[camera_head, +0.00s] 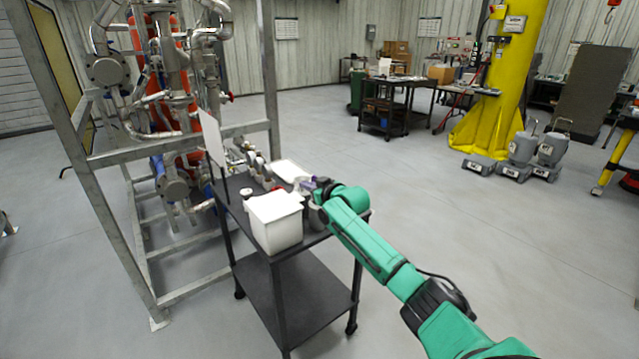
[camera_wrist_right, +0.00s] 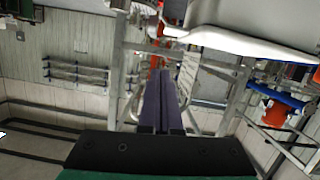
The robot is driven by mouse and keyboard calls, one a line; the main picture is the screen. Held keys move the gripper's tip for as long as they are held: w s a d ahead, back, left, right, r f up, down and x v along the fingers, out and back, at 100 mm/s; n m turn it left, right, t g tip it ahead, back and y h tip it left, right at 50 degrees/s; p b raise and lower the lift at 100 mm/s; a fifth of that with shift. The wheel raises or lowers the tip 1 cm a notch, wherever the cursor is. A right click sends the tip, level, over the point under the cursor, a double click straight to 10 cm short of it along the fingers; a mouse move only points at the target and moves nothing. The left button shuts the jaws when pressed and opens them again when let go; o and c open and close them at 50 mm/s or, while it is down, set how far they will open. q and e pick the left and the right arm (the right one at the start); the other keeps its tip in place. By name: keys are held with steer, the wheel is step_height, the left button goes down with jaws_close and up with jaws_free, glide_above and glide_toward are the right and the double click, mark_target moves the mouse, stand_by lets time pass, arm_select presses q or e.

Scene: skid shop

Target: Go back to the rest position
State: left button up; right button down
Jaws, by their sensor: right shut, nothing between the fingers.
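My right arm reaches in from the lower right of the head view, and its gripper (camera_head: 308,184) is over the right part of a black cart (camera_head: 310,291). In the right wrist view the two dark fingers of this gripper (camera_wrist_right: 161,82) lie together, shut, with nothing seen between them. A white bin (camera_head: 277,226) stands on the cart just left of the gripper in the head view; I cannot tell whether they touch. My left gripper is in neither view.
Several small fittings (camera_head: 255,163) and a white tray (camera_head: 289,171) lie on the cart behind the bin. A grey metal frame with pipes (camera_head: 203,149) stands close on the left. A yellow column (camera_head: 511,75) stands back right. The floor (camera_head: 460,225) on the right is open.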

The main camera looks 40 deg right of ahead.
steer(key=b+v, duration=0.2)
steer(key=v, duration=0.5)
steer(key=s+d+f+m+g+h, duration=0.1)
steer(key=s+f+g, duration=0.15)
steer(key=f, duration=0.75)
steer(key=s+d+f+g, duration=0.1)
steer(key=s+f, duration=0.2)
steer(key=f, duration=0.8)
steer(key=s+a+f+g, duration=0.2)
steer(key=s+f, duration=0.4)
steer(key=f, duration=0.4)
steer(key=s+a+f+g, duration=0.2)
steer(key=s+f, duration=0.4)
steer(key=f, duration=0.4)
steer(key=s+a+f+n+g, duration=0.1)
steer(key=s+a+f, duration=0.4)
steer(key=s, duration=0.6)
steer(key=s+a+f+n+g+y, duration=0.1)
steer(key=s+a+f+g, duration=0.2)
steer(key=s+a+f, duration=0.3)
steer(key=s+a+f+n+g, duration=0.1)
steer(key=s+a+f, duration=0.5)
steer(key=s, duration=1)
step_height(320, 180, down, 2)
steer(key=shift+f+g+y, duration=0.1)
steer(key=shift+g+y, duration=0.3)
steer(key=shift+g, duration=0.45)
